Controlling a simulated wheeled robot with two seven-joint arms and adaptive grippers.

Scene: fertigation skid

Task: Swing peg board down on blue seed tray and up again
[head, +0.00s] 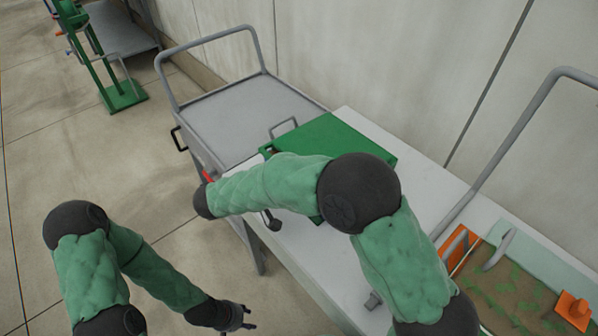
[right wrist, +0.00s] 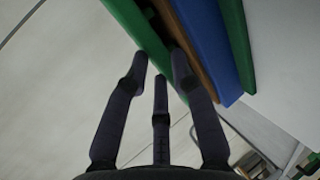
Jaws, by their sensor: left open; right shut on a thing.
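The green peg board (head: 345,143) lies about flat over the white bench in the head view, partly hidden by my right forearm. In the right wrist view its green edge (right wrist: 133,28) runs beside a brown strip and the blue seed tray (right wrist: 203,38), with a second green edge beyond. The tray is hidden in the head view. My right gripper (right wrist: 160,72) is shut at the board's near edge; the exact contact is hard to see. It is hidden in the head view. My left gripper (head: 246,315) is open and empty, low over the floor, away from the board.
A grey cart (head: 245,112) with a tube handle stands beyond the bench (head: 310,250). At right is a tray of soil and seedlings with orange parts (head: 573,308) and a tall grey handle (head: 520,125). A wall runs behind. A green stand (head: 122,95) is far left; the left floor is clear.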

